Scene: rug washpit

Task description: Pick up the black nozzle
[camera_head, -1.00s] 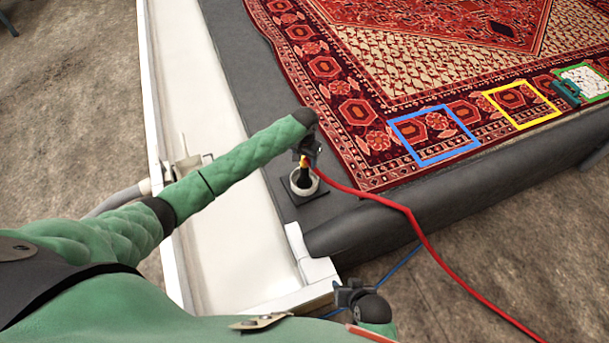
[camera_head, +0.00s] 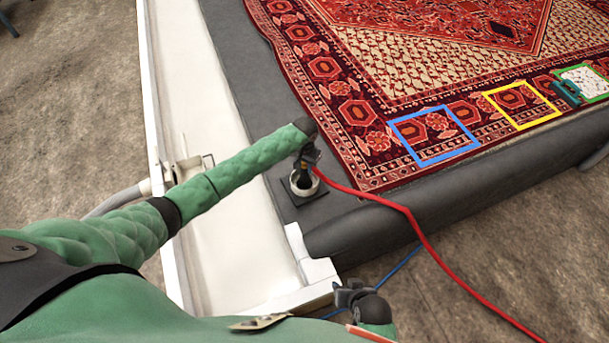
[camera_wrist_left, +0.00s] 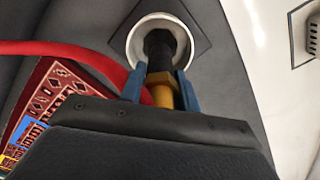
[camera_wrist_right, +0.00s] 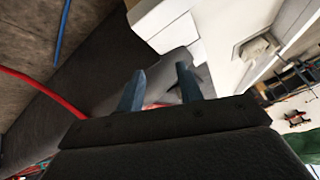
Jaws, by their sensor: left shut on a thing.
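The black nozzle (camera_wrist_left: 158,46) stands in a round white holder (camera_wrist_left: 133,40) on a dark square plate. Its yellow collar (camera_wrist_left: 162,92) lies between the blue fingers of my left gripper (camera_wrist_left: 160,88), which is shut on it. In the head view the nozzle (camera_head: 302,178) shows below my left gripper (camera_head: 306,160), with its lower end inside the holder (camera_head: 303,190). A red hose (camera_head: 395,206) runs from the nozzle to the right. My right gripper (camera_wrist_right: 160,90) is open and empty, low near the pit's front corner.
A patterned rug (camera_head: 430,70) lies on the dark platform, with a blue square frame (camera_head: 392,135), a yellow one (camera_head: 487,102) and a green one (camera_head: 607,75). A teal-handled brush (camera_head: 568,92) lies by the green frame. A white trough (camera_head: 240,240) runs along the left.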

